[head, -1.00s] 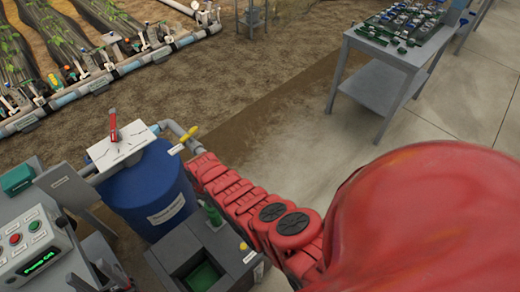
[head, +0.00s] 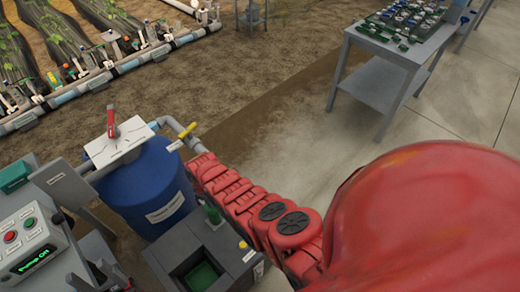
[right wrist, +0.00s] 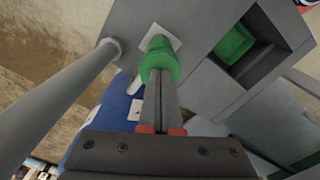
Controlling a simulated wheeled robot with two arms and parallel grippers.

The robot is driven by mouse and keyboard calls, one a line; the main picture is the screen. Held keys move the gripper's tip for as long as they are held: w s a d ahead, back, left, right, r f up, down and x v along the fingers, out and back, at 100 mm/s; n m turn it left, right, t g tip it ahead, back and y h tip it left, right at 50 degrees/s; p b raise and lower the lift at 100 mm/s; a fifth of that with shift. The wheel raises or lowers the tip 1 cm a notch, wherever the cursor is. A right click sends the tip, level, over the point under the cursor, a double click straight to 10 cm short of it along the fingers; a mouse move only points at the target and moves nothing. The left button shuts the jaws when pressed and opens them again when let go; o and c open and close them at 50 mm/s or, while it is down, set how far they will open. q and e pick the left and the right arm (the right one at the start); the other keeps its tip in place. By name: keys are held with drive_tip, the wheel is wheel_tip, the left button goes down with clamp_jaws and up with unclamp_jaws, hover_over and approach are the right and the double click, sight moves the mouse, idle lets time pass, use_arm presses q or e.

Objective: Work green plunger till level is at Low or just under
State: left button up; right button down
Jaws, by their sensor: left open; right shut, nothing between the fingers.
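The green plunger (head: 213,214) stands up from the top of a grey box (head: 236,240), beside a square well with a green bottom (head: 203,276). In the right wrist view the plunger (right wrist: 158,58) rises from a pale plate. My right gripper (right wrist: 164,82) is shut, with nothing between its fingers. Its fingertips are at the plunger's green cap; I cannot tell whether they touch it. In the head view I cannot make out this gripper. My left gripper is not visible. No Low mark is readable.
A yellow handle (head: 188,130) is on a pipe behind. A grey pipe (right wrist: 55,95) runs left of my right gripper.

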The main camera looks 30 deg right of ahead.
wheel_tip(320, 180, up, 6)
drive_tip(key=p, duration=0.5)
drive_tip(key=shift+r, duration=0.2)
drive_tip(key=shift+f, duration=0.15)
drive_tip(key=shift+f+b, duration=3.5)
drive_tip(key=shift+f, duration=0.15)
drive_tip(key=shift+r, duration=0.2)
wheel_tip(320, 180, up, 7)
drive_tip(key=p, duration=0.6)
drive_tip(key=shift+r+p, duration=0.1)
drive_tip(key=shift+p, duration=0.25)
